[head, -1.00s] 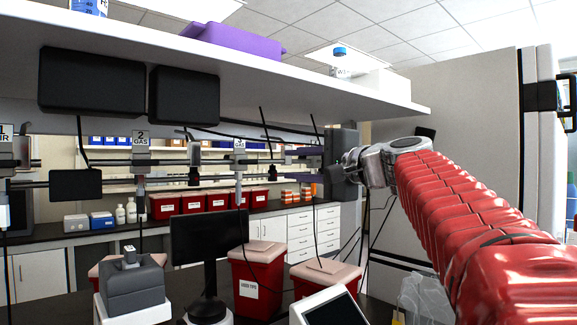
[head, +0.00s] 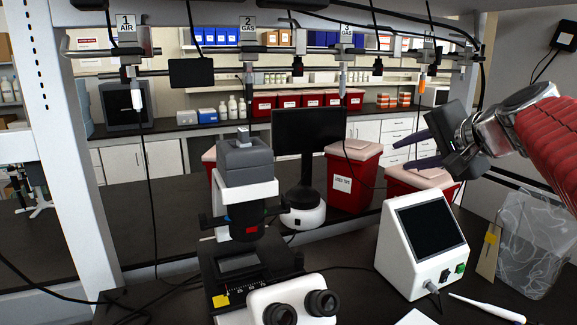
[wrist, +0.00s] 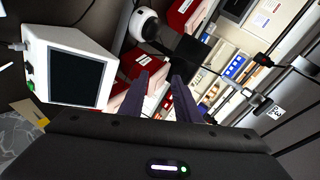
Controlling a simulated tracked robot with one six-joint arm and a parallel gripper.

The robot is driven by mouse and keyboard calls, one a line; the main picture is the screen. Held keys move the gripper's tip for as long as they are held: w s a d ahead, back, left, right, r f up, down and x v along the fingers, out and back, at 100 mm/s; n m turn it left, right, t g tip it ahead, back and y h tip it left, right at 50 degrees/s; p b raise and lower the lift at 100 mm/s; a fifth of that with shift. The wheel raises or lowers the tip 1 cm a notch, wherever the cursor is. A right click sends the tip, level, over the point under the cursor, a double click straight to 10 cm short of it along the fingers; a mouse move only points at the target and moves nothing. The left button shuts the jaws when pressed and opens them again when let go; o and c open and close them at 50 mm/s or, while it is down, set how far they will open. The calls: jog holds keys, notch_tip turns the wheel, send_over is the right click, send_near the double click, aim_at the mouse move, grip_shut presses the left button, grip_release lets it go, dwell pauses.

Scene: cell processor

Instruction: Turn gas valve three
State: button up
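The valve labelled 3 GAS (head: 346,32) is on the pipe rail in the upper middle of the head view, with a slim grey fitting (head: 343,78) hanging under it. In the wrist view, a small numbered label (wrist: 278,109) shows at the right, probably the 3. My gripper (head: 410,150) is at the right of the head view, lower than the valve and to its right, with its fingers pointing left. In the wrist view its two dark fingers (wrist: 161,85) stand apart with nothing between them. The gripper does not touch the valve.
Valves 1 AIR (head: 125,28) and 2 GAS (head: 247,28) are farther left on the rail. A microscope (head: 245,175), a monitor (head: 306,135), a white screen device (head: 421,245) and red bins (head: 352,178) stand on the bench.

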jog(key=s+a+f+n+g+h, duration=0.1)
jog(key=s+a+f+n+g, duration=0.1)
jog(key=s+f, duration=0.7)
jog(key=s+a+f+n+g+h, duration=0.1)
jog(key=s+a+f+n, duration=0.3)
jog(key=s+f, duration=0.5)
jog(key=s+a+f+n+g+h, duration=0.1)
jog(key=s+a+f+n+g, duration=0.2)
jog(key=s+f, duration=0.7)
jog(key=shift+a+f+n+h, duration=0.3)
jog(key=shift+n+h, duration=0.1)
jog(key=shift+n, duration=0.4)
